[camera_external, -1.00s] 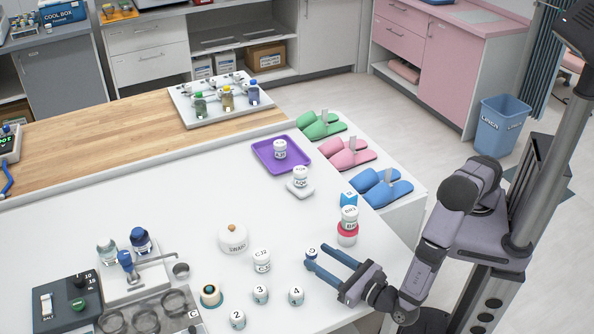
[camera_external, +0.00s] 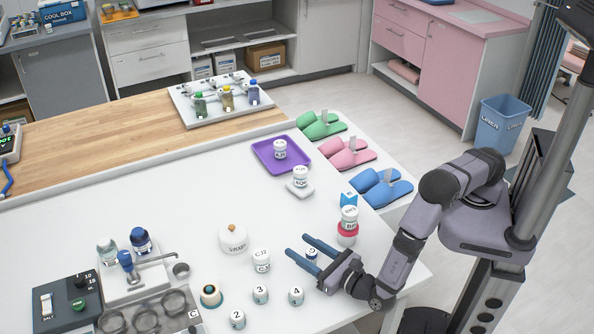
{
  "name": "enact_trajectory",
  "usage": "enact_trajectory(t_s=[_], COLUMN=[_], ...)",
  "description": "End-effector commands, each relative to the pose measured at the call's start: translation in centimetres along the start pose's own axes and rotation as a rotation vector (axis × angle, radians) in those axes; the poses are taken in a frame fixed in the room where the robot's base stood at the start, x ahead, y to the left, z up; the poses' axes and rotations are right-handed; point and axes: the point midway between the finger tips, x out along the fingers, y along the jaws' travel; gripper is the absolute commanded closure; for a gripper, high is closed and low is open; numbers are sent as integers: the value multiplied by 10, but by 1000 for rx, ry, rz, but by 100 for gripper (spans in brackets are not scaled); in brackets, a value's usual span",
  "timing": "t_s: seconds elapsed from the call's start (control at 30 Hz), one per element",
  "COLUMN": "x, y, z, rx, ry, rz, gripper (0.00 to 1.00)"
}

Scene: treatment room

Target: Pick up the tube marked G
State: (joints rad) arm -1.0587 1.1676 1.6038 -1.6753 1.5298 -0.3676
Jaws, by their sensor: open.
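A small white and blue tube (camera_external: 311,255) stands on the white table. Its mark looks like a G, but it is too small to read surely. My gripper (camera_external: 297,245) is open, with its two blue fingers pointing left. In this view the tube shows between the fingers, nearer the palm than the tips. The near finger and palm hide part of it. I cannot tell whether either finger touches it.
Small pots marked 2 (camera_external: 237,319), 3 (camera_external: 260,295) and 4 (camera_external: 296,296) stand in front. A stacked white jar (camera_external: 262,261) is just left of the fingertips, and a lidded swab jar (camera_external: 233,240) beyond it. A stacked jar on a red base (camera_external: 347,230) stands behind.

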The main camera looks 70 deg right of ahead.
Motion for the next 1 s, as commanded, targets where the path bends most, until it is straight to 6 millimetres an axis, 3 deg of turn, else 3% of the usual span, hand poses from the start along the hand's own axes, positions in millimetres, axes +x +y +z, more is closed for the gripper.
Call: enact_trajectory(t_s=[0.37,0.5,0.57,1.0], x=[10,9,9,9], y=[0,0,0,0], z=[0,0,0,4], rx=[0,0,0,1], ry=[0,0,0,0], rz=[1,1,1,1], gripper=[54,87,98,98])
